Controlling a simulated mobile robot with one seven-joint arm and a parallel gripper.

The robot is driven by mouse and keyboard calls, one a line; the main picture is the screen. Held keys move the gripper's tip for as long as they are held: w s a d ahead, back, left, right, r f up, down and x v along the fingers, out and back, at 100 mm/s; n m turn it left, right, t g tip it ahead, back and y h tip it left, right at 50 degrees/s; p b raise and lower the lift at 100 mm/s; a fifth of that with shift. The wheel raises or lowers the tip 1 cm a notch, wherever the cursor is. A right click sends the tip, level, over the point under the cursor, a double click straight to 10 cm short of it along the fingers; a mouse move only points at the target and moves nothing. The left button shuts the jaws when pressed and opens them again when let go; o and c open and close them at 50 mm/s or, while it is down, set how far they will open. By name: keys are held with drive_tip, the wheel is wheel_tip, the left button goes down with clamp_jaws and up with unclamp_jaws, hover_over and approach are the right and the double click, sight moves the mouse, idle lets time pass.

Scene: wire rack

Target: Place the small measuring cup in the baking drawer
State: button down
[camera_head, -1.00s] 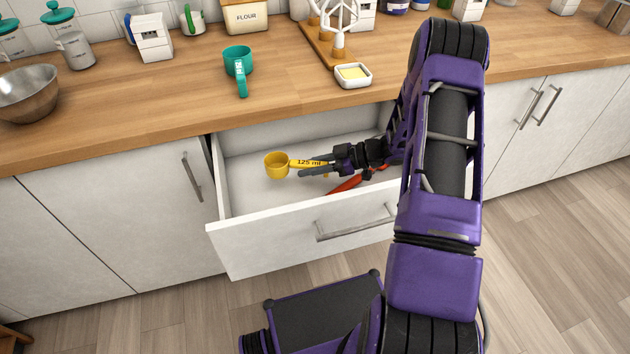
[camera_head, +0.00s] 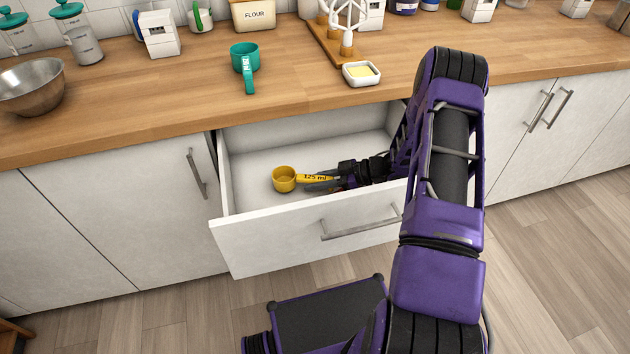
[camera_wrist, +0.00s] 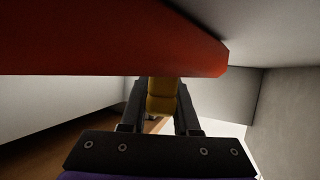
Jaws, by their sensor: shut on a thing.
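The small yellow measuring cup (camera_head: 284,179), its handle marked 125 ml, is inside the open white drawer (camera_head: 300,240). My gripper (camera_head: 325,179) reaches into the drawer from the right and is shut on the cup's handle. In the wrist view the yellow handle (camera_wrist: 162,97) is between the two dark fingers. The cup looks low in the drawer, but I cannot tell whether it touches the floor. A larger teal measuring cup (camera_head: 245,58) stands on the counter, its handle towards the front edge.
A red object (camera_wrist: 110,42) crosses the wrist view close by; in the head view my arm mostly hides it. The drawer's left part is clear. A butter dish (camera_head: 361,74), flour box (camera_head: 254,14) and metal bowl (camera_head: 32,88) stand on the counter (camera_head: 170,100).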

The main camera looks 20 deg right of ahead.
drive_tip(key=shift+f, duration=0.2)
drive_tip(key=c, duration=0.7)
unclamp_jaws()
drive_tip(key=shift+s+f, duration=0.1)
drive_tip(key=shift+o, duration=0.2)
drive_tip(key=shift+r, duration=0.25)
drive_tip(key=v, duration=0.2)
drive_tip(key=p+v, duration=0.1)
drive_tip(key=v, duration=0.4)
drive_tip(key=shift+d+r, duration=0.2)
drive_tip(key=shift+r, duration=0.3)
